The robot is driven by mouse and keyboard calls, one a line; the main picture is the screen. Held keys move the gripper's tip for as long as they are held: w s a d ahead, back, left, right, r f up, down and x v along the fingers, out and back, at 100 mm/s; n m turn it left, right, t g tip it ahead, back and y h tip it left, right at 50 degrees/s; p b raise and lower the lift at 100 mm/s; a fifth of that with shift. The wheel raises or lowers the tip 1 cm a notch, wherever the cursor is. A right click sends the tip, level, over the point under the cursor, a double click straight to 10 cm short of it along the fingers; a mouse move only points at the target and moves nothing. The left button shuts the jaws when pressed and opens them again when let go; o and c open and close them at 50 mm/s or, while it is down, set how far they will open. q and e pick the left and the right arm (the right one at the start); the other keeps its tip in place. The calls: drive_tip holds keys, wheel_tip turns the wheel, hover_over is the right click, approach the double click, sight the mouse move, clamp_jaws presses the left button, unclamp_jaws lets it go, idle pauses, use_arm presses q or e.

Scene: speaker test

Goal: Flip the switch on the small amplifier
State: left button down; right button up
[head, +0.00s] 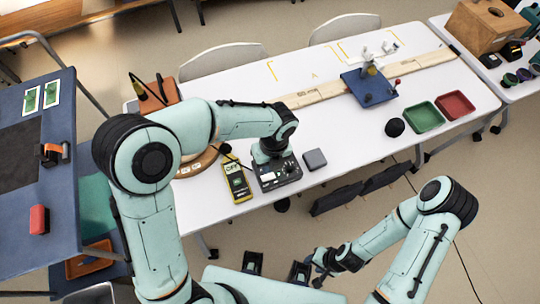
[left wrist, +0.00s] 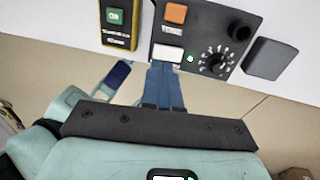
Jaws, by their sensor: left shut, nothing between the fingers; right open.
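The small amplifier (head: 280,180) is a dark box near the front edge of the white table. In the left wrist view its panel (left wrist: 205,20) carries an orange square, a white switch (left wrist: 168,53), a green light beside it and a dial knob (left wrist: 214,62). My left gripper (head: 268,160) is over the amplifier. In the left wrist view its blue fingers (left wrist: 163,66) are shut and empty, with tips just below the white switch; I cannot tell whether they touch it. My right gripper (head: 318,270) is open, low in front of the table, away from the amplifier.
A yellow meter (head: 237,182) lies close left of the amplifier, and a grey block (head: 315,159) close right. Further right are a black ball (head: 395,127), a green tray (head: 424,117) and a red tray (head: 455,105). A wooden board (head: 320,92) lies behind.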

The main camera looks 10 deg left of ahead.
sight(264, 177)
use_arm(q)
drive_tip(key=shift+s+a+f, duration=0.1)
drive_tip(key=shift+a+f, duration=0.05)
drive_tip(key=shift+f, duration=0.95)
drive_tip(key=shift+s+a+f, duration=0.1)
drive_tip(key=shift+f, duration=1)
use_arm(e)
drive_tip(key=shift+s+f, duration=0.1)
drive_tip(key=shift+f, duration=0.2)
